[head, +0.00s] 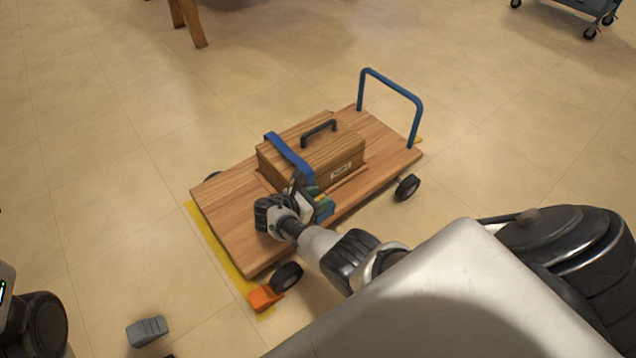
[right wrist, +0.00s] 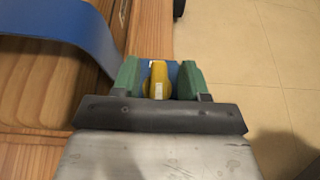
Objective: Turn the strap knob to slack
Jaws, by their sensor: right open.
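The yellow strap knob (right wrist: 158,82) has a white mark and sits in front of a blue mount in the right wrist view. A wide blue strap (head: 290,158) crosses the wooden case (head: 325,160) and also shows in the right wrist view (right wrist: 70,32). My right gripper (head: 322,205) is at the case's near side. Its green fingers (right wrist: 158,78) are open, one on each side of the knob. I cannot tell whether they touch it. In the head view the gripper hides the knob. My left gripper is out of view.
The case, with a dark handle (head: 319,127), rests on a wooden cart (head: 228,212) with a blue push bar (head: 392,76). An orange wedge (head: 264,298) is by the near wheel (head: 287,276). A grey block (head: 147,330) lies on the floor.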

